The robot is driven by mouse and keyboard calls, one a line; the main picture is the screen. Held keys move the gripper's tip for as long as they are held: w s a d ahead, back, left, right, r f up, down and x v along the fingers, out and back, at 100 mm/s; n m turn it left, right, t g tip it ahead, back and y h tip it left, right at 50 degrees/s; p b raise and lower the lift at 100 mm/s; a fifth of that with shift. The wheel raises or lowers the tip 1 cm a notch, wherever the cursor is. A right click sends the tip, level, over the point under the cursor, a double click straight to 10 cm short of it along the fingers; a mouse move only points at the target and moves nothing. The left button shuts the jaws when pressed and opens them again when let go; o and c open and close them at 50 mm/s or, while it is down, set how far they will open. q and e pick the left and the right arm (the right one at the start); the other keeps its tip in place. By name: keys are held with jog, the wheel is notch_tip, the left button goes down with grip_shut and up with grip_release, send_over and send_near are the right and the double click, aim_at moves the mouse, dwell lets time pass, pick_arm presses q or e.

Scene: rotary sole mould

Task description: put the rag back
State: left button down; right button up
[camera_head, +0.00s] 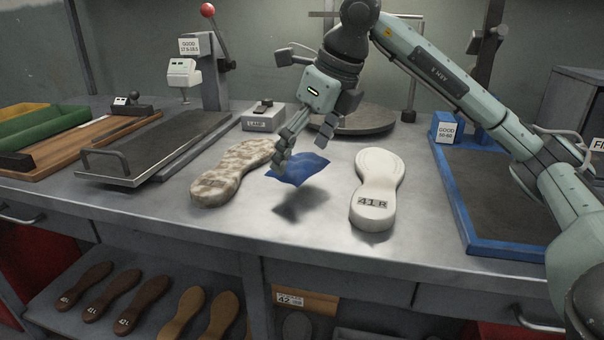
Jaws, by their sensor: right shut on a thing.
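A blue rag (303,170) hangs from my right gripper (282,160) in the head view. The gripper is shut on it and holds it a little above the metal bench, with a dark shadow below. A mottled brown and white sole mould (228,175) lies just left of the gripper. A white sole mould marked 41 R (374,195) lies to the right of the rag. My left gripper is not in view.
A grey round plate (362,120) stands behind the rag. A grey box labelled LAMP (263,117) stands behind the mottled mould. A blue-rimmed tray (462,215) lies at right. Bare bench (300,238) shows in front.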

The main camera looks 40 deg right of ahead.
aim_at(307, 160)
notch_tip(307, 160, down, 3)
jog(key=shift+f, duration=0.45)
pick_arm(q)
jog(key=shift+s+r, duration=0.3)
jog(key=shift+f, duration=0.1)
pick_arm(e)
jog(key=shift+f, duration=0.15)
jog(key=o, duration=0.6)
jog(key=shift+c, duration=0.2)
jog(key=shift+o, duration=0.6)
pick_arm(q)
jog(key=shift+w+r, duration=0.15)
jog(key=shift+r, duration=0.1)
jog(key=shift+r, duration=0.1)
